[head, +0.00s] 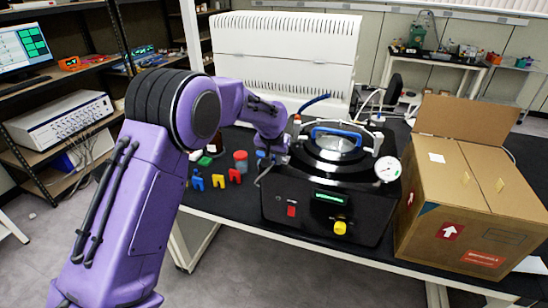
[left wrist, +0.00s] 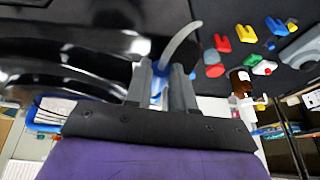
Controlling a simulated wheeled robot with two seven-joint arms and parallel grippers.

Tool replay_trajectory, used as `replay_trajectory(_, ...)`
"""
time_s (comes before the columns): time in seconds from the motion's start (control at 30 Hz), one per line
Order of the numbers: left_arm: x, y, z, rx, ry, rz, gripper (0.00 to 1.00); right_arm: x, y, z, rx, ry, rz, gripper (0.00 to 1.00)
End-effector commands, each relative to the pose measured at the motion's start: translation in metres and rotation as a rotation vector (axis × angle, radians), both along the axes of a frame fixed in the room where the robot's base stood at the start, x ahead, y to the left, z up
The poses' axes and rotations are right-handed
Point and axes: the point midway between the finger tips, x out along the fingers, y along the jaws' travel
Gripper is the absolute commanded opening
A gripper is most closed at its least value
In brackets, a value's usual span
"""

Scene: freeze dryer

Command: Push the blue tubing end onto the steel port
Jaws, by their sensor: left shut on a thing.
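My left gripper (head: 270,155) reaches down at the left side of the black freeze dryer (head: 325,205). In the left wrist view its two grey fingers (left wrist: 161,88) are shut on a small blue piece, which I take to be the blue tubing end (left wrist: 158,88). A pale grey tube (left wrist: 181,42) curves away from between the fingers. In the head view a thin grey tube (head: 261,178) runs below the gripper along the dryer's side. I cannot make out the steel port, nor whether the blue end touches it. My right gripper is not in view.
Red, yellow and blue clips (head: 218,181) and a red-topped jar (head: 240,160) stand left of the dryer. A blue handle (head: 335,132) spans the dryer's lid, with a gauge (head: 388,169) at its right. An open cardboard box (head: 470,210) stands close on the right.

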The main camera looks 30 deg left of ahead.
Motion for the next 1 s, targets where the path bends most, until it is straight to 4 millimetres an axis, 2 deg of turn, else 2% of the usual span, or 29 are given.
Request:
replay_trajectory(0.2,0.004,0.001,0.002,0.0,-0.006,0.001,0.0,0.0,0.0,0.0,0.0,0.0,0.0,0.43)
replay_trajectory(0.23,0.004,0.001,0.002,0.0,-0.006,0.001,0.33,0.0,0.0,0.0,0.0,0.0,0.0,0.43)
replay_trajectory(0.3,0.004,0.001,0.002,0.0,-0.005,0.001,0.53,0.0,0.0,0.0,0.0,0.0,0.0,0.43)
replay_trajectory(0.57,0.003,0.001,0.001,0.0,-0.003,0.001,0.53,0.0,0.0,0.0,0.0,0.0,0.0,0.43)
replay_trajectory(0.67,0.001,-0.001,0.007,0.0,-0.005,0.0,0.53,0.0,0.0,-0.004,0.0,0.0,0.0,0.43)
replay_trajectory(0.77,-0.006,-0.003,0.023,0.001,-0.007,-0.001,0.53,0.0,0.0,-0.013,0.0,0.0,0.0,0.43)
replay_trajectory(1.0,-0.025,-0.011,0.075,0.002,-0.007,0.0,0.53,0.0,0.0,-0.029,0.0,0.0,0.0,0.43)
